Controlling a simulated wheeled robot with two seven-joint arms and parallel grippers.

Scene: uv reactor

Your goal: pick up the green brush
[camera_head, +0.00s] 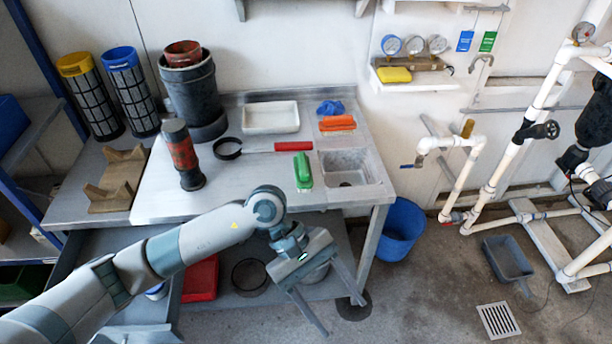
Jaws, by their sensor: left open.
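The green brush (303,171) lies on the grey metal workbench (240,195), just left of the small sink (345,167). Its long side runs roughly front to back. My left gripper (342,318) is in front of the bench's front edge, below and to the right of the brush. Its two fingers are spread apart and point down toward the floor, with nothing between them. The gripper is clear of the brush. My right gripper is not in view.
A blue bucket (399,230) is on the floor, right of the bench.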

